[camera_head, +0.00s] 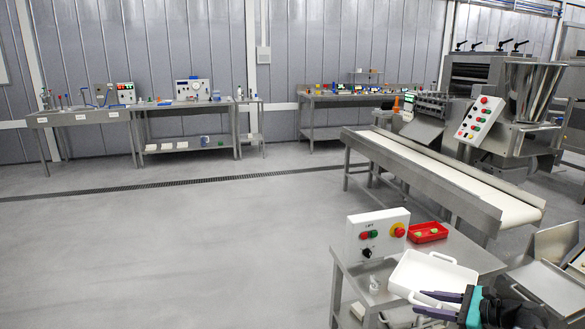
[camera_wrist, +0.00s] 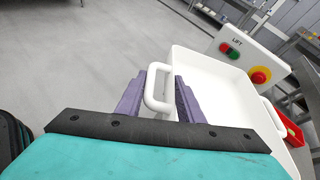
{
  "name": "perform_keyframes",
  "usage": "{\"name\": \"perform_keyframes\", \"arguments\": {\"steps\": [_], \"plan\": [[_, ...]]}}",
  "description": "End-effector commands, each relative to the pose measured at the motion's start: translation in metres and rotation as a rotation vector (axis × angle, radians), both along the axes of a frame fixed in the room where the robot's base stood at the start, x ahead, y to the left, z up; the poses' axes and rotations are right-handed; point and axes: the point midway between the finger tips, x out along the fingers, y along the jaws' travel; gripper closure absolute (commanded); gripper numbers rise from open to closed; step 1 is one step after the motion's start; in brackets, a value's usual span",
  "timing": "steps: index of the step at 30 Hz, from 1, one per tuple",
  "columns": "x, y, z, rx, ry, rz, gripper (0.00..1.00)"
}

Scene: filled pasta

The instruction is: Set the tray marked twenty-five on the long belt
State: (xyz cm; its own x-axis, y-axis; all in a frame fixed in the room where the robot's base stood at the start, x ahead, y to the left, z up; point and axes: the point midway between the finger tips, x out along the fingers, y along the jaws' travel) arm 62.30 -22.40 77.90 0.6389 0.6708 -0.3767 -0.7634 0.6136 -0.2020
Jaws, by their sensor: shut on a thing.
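A white, high-walled tray (camera_head: 447,280) is at the lower right in the head view, at the steel table. It also fills the middle right of the wrist view (camera_wrist: 225,85). No twenty-five mark is readable on it. My gripper (camera_head: 438,304) is shut on its near loop handle; in the wrist view the purple fingers (camera_wrist: 161,96) lie on both sides of that handle. The tray looks empty. I cannot tell whether its base touches the table. The long white belt (camera_head: 440,174) runs behind the table, with nothing on it.
A white control box marked LIFT (camera_head: 377,235) stands beside the tray. A small red tray (camera_head: 428,232) with pale pieces lies behind it. A machine with a steel hopper (camera_head: 530,90) stands at the belt's right. The floor at left (camera_head: 170,250) is clear.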

Motion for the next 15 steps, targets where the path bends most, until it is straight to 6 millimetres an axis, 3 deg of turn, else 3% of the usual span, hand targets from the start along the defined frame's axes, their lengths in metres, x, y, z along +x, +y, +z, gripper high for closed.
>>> {"name": "perform_keyframes", "arguments": {"steps": [1, 15], "plan": [[0.005, 0.014, 0.008, 0.000, -0.002, 0.020, 1.00], [0.033, 0.127, 0.043, -0.003, -0.003, 0.157, 1.00]]}}
